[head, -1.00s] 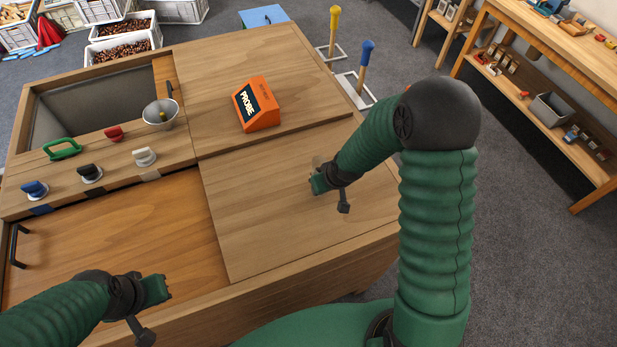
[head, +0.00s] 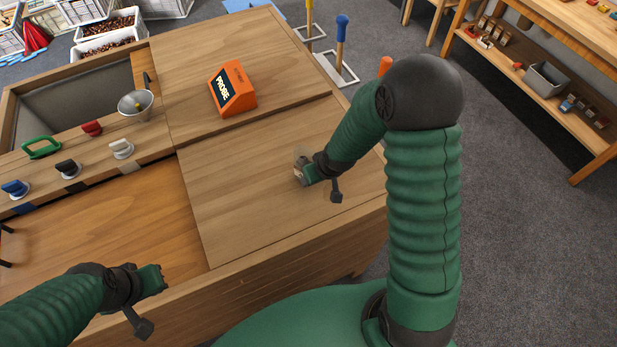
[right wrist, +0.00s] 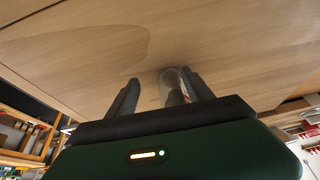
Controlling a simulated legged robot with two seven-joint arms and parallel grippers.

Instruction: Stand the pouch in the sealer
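A small clear pouch-like thing (head: 301,157) shows at the tip of my right gripper (head: 304,174), low over the right wooden panel. In the right wrist view, the clear thing (right wrist: 168,88) sits beside the right-hand finger, with a gap to the left-hand finger. Whether the fingers grip it is unclear. A little red and white shows at its lower part. My left gripper (head: 155,281) is over the front left of the bench; its finger gap is not clear. I cannot pick out the sealer for certain.
A metal bowl (head: 136,104), a green handle (head: 41,147) and several coloured knobs line the ledge by the sunken bin (head: 75,96). The right panel (head: 235,205) is otherwise clear.

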